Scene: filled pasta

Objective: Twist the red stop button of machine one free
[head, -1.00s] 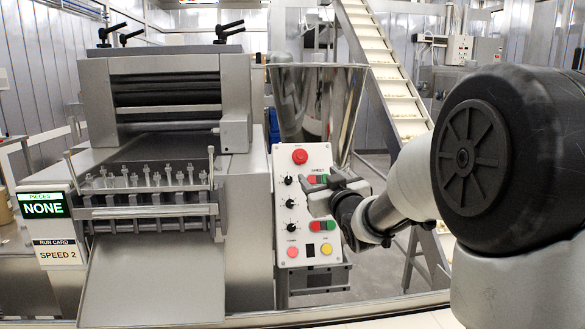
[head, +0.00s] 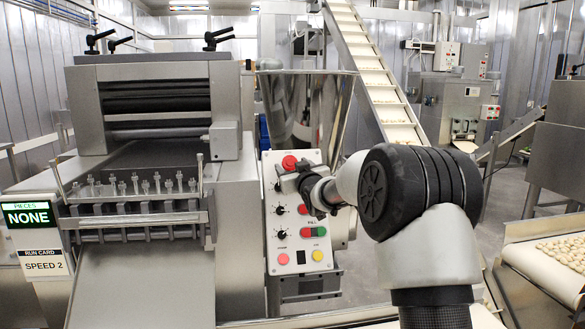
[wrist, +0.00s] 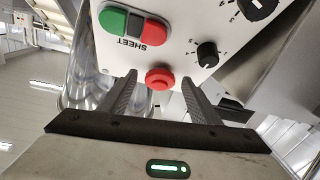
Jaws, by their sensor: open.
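The red stop button (head: 290,162) is at the top of the white control panel (head: 312,240) on the machine. Its round head also shows in the wrist view (wrist: 160,78). My gripper (head: 288,176) is at the upper part of the panel and covers the area just below the button in the head view. In the wrist view my gripper (wrist: 160,82) is open, with one finger on each side of the button. I see a gap on both sides. How far the fingertips reach along the button's depth is unclear.
Close by are a black knob (wrist: 207,51) and the green and red SHEET buttons (wrist: 133,24) in the wrist view. A metal hopper (head: 300,105) stands behind the panel. A conveyor with pasta (head: 555,260) is at the right.

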